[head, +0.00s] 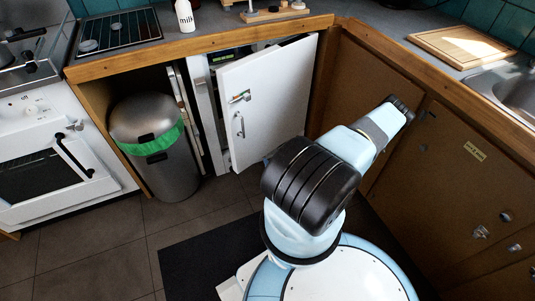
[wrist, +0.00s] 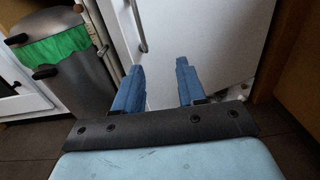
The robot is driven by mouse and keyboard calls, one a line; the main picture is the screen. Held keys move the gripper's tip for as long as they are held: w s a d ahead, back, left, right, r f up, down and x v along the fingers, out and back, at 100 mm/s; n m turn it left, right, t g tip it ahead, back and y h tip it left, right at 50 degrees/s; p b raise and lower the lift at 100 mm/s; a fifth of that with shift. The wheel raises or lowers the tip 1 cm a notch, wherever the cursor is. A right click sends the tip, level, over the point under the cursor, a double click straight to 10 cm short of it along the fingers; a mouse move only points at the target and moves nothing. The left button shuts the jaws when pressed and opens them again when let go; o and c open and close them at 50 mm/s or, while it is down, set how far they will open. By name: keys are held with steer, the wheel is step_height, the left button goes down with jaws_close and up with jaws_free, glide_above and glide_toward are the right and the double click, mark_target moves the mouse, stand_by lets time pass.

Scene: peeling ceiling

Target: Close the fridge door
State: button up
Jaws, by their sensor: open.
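The white fridge door (head: 275,95) stands ajar under the counter in the head view, with a metal handle (head: 240,124) near its left edge. A dark gap at its left and top shows part of the fridge inside (head: 205,100). In the wrist view the door (wrist: 205,35) fills the upper middle, and its handle (wrist: 138,25) is just left of my gripper's fingers. My gripper (wrist: 160,65) is open and empty, its two blue fingers apart and pointing at the door. Whether they touch it I cannot tell. In the head view the fingers cannot be made out.
A steel bin (head: 155,150) with a green liner stands left of the fridge, and a white oven (head: 50,150) is further left. Brown cabinets (head: 440,170) close in on the right. A dark mat (head: 205,255) lies on the tiled floor, which is clear at front left.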

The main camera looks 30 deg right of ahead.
steer(key=shift+s+a, duration=0.25)
steer(key=shift+s, duration=0.8)
steer(key=shift+s+a, duration=0.2)
steer(key=shift+s, duration=0.85)
